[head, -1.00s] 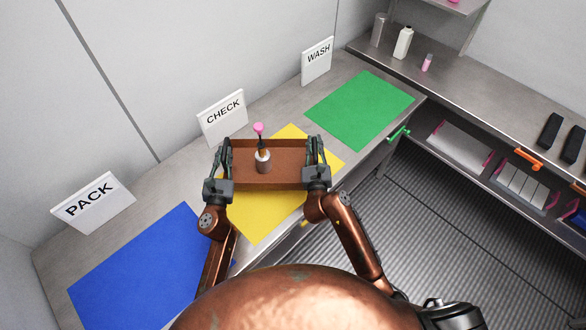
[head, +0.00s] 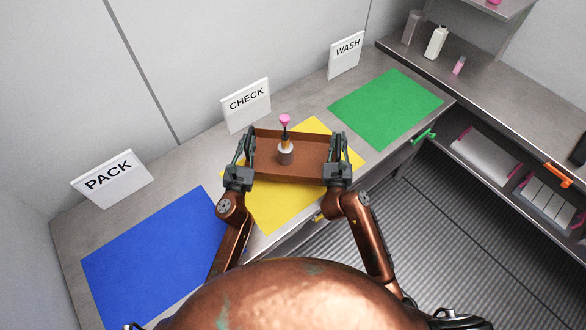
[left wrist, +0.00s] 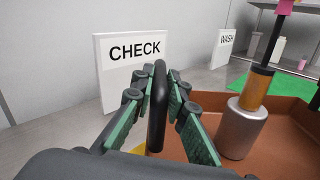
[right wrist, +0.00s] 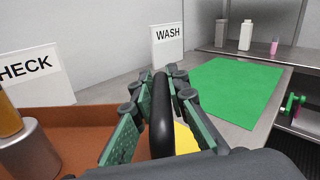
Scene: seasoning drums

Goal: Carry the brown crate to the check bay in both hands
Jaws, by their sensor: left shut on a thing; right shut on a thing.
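The brown crate (head: 310,170) is over the yellow mat (head: 272,218) in front of the CHECK sign (head: 246,105). I cannot tell whether it touches the mat. A grey container with an amber neck and pink top (head: 285,152) stands upright in the crate. My left gripper (head: 243,158) is at the crate's left end, shut on a dark handle (left wrist: 158,105) in the left wrist view. My right gripper (head: 338,158) is at the right end, shut on the other dark handle (right wrist: 162,115) in the right wrist view.
A blue mat (head: 150,255) lies to the left by the PACK sign (head: 112,180), a green mat (head: 385,108) to the right by the WASH sign (head: 346,55). Both mats are bare. Bottles (head: 435,42) stand on the right counter. An orange handle (head: 558,174) shows below it.

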